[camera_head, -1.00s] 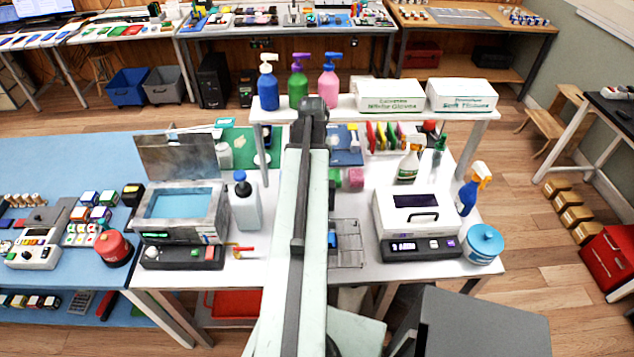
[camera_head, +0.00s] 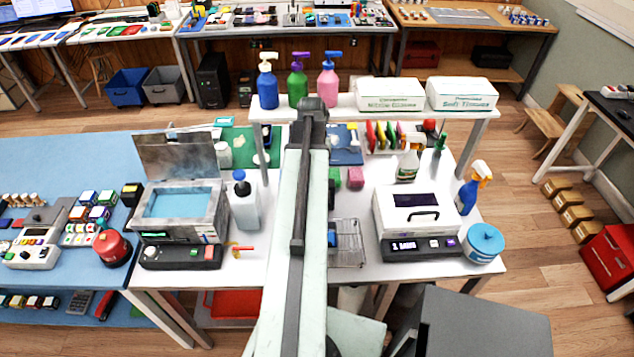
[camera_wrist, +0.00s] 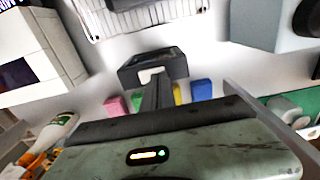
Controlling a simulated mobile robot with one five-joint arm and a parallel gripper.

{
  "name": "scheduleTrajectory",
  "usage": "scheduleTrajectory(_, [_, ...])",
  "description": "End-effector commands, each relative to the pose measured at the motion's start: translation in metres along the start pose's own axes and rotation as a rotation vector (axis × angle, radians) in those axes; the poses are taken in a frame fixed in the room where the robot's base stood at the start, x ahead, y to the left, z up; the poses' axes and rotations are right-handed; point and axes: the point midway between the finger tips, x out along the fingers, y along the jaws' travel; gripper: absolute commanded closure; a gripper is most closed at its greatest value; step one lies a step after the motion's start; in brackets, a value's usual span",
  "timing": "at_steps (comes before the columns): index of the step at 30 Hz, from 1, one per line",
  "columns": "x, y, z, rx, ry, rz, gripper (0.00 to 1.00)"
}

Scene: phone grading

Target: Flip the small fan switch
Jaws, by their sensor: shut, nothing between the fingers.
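A small dark box with a white rocker switch (camera_wrist: 151,76) lies in the middle of the wrist view, on the white table; I take it for the fan switch. My gripper (camera_wrist: 157,82) is shut and empty, its dark fingers pointing at the box and overlapping its near edge in the picture. I cannot tell whether the tips touch the rocker.
A wire rack (camera_head: 347,243) and a white case with a handle (camera_head: 415,212) stand right of my arm. Pink (camera_wrist: 116,106) and blue (camera_wrist: 202,89) blocks lie near the switch box. A white bottle (camera_head: 244,206) stands left of my arm. A raised shelf (camera_head: 350,102) spans the back.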

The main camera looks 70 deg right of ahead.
Motion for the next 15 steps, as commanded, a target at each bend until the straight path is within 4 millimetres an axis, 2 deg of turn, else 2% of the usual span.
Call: scheduleTrajectory(15, [0.0086, 0.0001, 0.0000, 0.000, 0.000, 0.000, 1.00])
